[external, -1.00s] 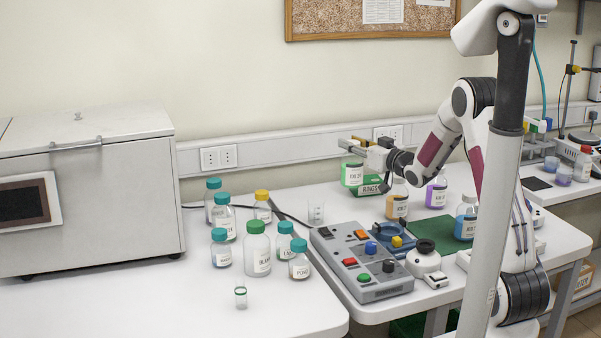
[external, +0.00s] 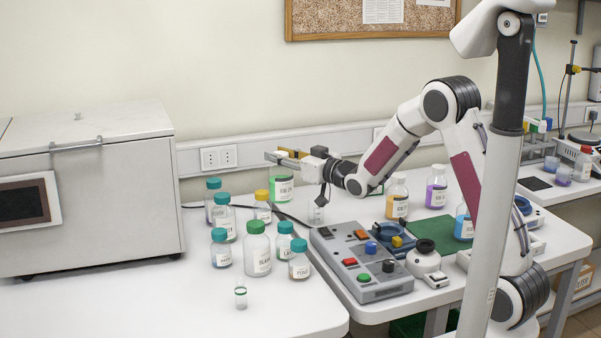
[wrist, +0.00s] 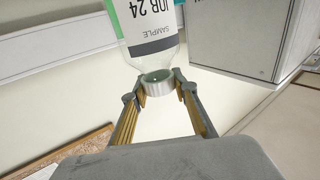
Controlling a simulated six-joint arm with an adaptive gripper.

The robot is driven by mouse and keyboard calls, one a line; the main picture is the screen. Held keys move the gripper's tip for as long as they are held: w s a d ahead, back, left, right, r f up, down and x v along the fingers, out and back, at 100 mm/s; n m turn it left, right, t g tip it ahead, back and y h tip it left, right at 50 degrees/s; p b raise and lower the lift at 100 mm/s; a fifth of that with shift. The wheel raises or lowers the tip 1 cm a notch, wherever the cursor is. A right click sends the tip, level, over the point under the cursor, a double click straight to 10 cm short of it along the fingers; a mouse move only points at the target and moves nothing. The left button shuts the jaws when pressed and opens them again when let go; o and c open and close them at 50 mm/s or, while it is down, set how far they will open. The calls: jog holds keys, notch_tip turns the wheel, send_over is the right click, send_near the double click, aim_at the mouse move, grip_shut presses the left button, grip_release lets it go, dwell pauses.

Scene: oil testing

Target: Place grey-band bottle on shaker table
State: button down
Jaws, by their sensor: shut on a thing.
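The grey-band bottle (external: 281,188) is clear glass with green contents. In the wrist view the bottle (wrist: 150,40) shows a white "JOB 24 SAMPLE" label with a dark grey band and a silver-grey cap. My gripper (external: 283,158) is shut on it at the cap and neck; the wrist view shows both fingertips of my gripper (wrist: 158,88) against the cap. The bottle looks upright, behind the bottle group. I cannot tell whether it is clear of the bench behind. I cannot tell for certain which device is the shaker table.
A large white cabinet (external: 85,185) stands left. Several capped bottles (external: 257,255) and a small vial (external: 240,297) stand in front. A grey button box (external: 362,262), a blue device (external: 393,238) and a green mat (external: 434,234) are right. The left bench front (external: 130,305) is clear.

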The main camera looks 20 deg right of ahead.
send_over(275, 197)
jog(key=a, duration=0.2)
jog(key=shift+w+d+f+m+t+h, duration=0.15)
jog(key=shift+w+d+m+t+h, duration=0.15)
jog(key=shift+d+h, duration=0.2)
jog(key=shift+w+d+f+m+t+h, duration=0.1)
jog(key=shift+w+d+m+h, duration=0.1)
jog(key=shift+d+m+h, duration=0.25)
jog(key=shift+a, duration=0.1)
jog(key=shift+f, duration=0.1)
jog(key=shift+f, duration=3.05)
jog(key=shift+f, duration=2)
